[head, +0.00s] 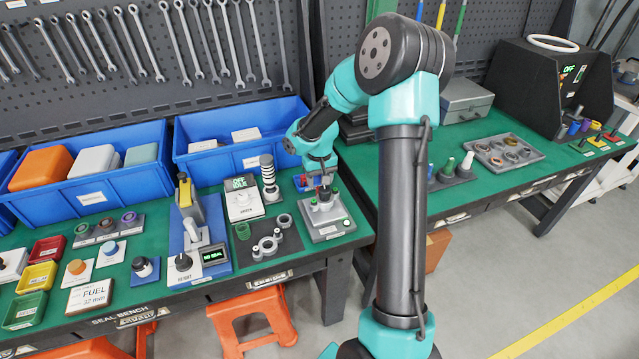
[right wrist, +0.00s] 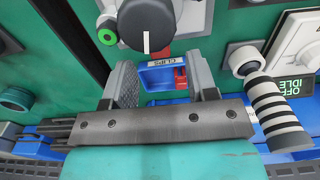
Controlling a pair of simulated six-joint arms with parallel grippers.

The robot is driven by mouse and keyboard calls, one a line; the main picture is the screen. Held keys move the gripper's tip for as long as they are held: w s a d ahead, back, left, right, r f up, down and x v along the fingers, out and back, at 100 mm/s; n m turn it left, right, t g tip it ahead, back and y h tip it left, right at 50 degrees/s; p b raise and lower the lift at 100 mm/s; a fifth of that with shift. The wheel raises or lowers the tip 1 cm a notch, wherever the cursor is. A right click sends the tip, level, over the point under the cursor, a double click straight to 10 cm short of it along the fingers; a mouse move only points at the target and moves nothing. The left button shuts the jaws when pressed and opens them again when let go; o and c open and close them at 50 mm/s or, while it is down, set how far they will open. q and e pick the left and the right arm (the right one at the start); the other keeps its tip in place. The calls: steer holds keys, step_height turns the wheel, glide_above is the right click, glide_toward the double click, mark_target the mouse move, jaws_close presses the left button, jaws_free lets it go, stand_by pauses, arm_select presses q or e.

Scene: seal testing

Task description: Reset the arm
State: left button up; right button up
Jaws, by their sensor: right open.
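My right arm rises from the lower right and bends over to the bench. My left gripper is not in view.
A black-and-white striped cylinder (head: 268,178) stands beside a white device (head: 243,198) reading OFF IDLE. Blue bins (head: 130,182) line the back left. On the right bench are a ring tray (head: 540,156) and a dark booth (head: 530,85). An orange stool (head: 250,318) stands in front.

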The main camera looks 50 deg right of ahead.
steer(key=shift+r, duration=1.7)
